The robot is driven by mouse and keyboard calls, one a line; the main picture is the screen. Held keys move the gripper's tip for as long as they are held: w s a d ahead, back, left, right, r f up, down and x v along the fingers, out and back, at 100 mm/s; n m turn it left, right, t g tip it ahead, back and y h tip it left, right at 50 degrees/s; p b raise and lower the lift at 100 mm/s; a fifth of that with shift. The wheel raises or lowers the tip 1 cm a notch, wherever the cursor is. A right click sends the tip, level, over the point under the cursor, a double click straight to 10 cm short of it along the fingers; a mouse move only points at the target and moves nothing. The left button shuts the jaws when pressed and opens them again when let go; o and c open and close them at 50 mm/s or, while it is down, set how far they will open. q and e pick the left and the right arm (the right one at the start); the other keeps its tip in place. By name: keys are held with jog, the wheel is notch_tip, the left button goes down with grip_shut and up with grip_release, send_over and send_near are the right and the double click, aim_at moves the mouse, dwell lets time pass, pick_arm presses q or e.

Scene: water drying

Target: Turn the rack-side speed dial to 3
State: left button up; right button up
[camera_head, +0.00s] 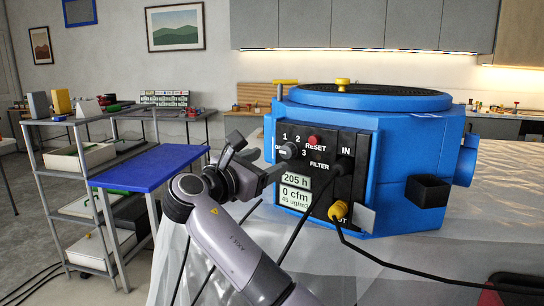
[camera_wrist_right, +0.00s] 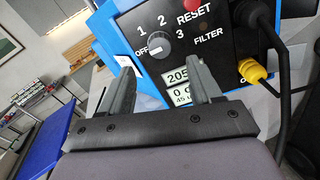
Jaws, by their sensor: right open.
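The speed dial (camera_head: 289,151) is a round dark knob at the upper left of the black front panel (camera_head: 322,200) of the blue machine (camera_head: 400,150), on the side facing the shelf rack. In the right wrist view the dial (camera_wrist_right: 166,46) has a white pointer mark toward OFF; 1, 2 and 3 are printed around it. My right gripper (camera_head: 260,156) is close to the dial. In the wrist view its two fingers (camera_wrist_right: 160,66) are apart and empty, with the dial just beyond and between their tips. My left gripper is out of view.
A red RESET button (camera_head: 313,140), a black IN plug (camera_head: 344,166) with its cable, and a yellow OUT plug (camera_head: 338,211) are near the dial. Displays (camera_head: 295,190) read 205 h and 0 cfm.

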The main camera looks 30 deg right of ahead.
aim_at(285, 155)
jog(key=x, duration=0.6)
jog(key=shift+d, duration=0.1)
jog(key=c, duration=1.1)
